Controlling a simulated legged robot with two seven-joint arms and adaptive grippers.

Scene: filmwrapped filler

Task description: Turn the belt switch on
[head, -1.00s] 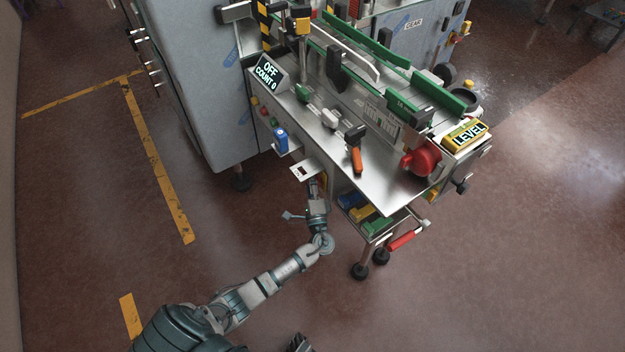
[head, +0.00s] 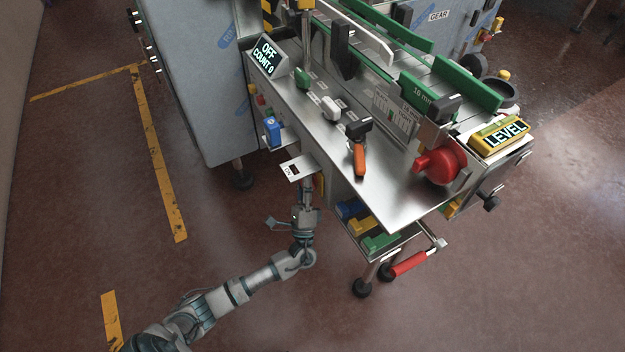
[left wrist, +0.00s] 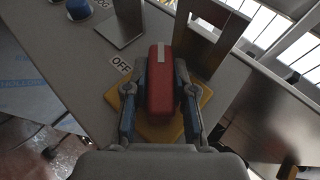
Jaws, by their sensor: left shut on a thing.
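In the left wrist view a red switch handle (left wrist: 161,80) with a pale stripe stands on a yellow plate (left wrist: 203,97). An OFF label (left wrist: 121,65) sits to its left on the grey panel. My left gripper (left wrist: 160,88) is shut on the red handle, one finger on each side. In the head view my left gripper (head: 307,188) reaches up under the machine's front edge, below a small metal bracket (head: 290,169). The handle is mostly hidden there. The display (head: 265,56) reads OFF, COUNT 0. My right gripper is not in view.
The steel bench top carries an orange-handled lever (head: 360,160), green and white knobs and a red knob (head: 440,163). A blue button (head: 272,130) is on the front. Coloured blocks lie on a low shelf beside a red crank handle (head: 408,264). The floor in front is clear.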

